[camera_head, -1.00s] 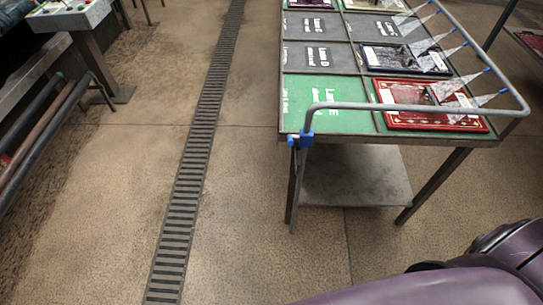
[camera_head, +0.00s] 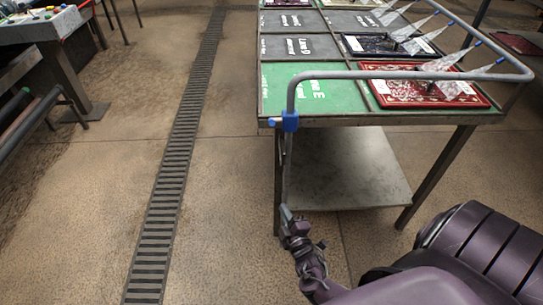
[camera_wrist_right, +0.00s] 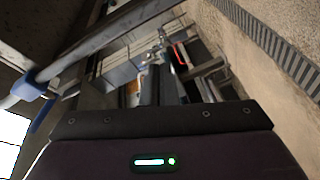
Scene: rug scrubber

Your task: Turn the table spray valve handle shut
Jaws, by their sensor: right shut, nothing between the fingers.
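The blue spray valve (camera_head: 290,121) sits on the grey pipe at the front left corner of the rug table. Its handle (camera_head: 273,122) sticks out to the left. My right gripper (camera_head: 285,213) is shut and empty, below the valve beside the table's front left leg, and apart from the handle. In the right wrist view the shut fingers (camera_wrist_right: 158,82) point away, and a blue part of the valve (camera_wrist_right: 42,112) shows at the left beside the pipe. My left gripper is not in view.
The spray pipe (camera_head: 400,75) runs along the table's front and right edges; several nozzles spray onto rugs. The table (camera_head: 300,88) has a lower shelf (camera_head: 350,180). A floor drain (camera_head: 165,200) and open floor lie to the left. A bench (camera_head: 45,30) stands far left.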

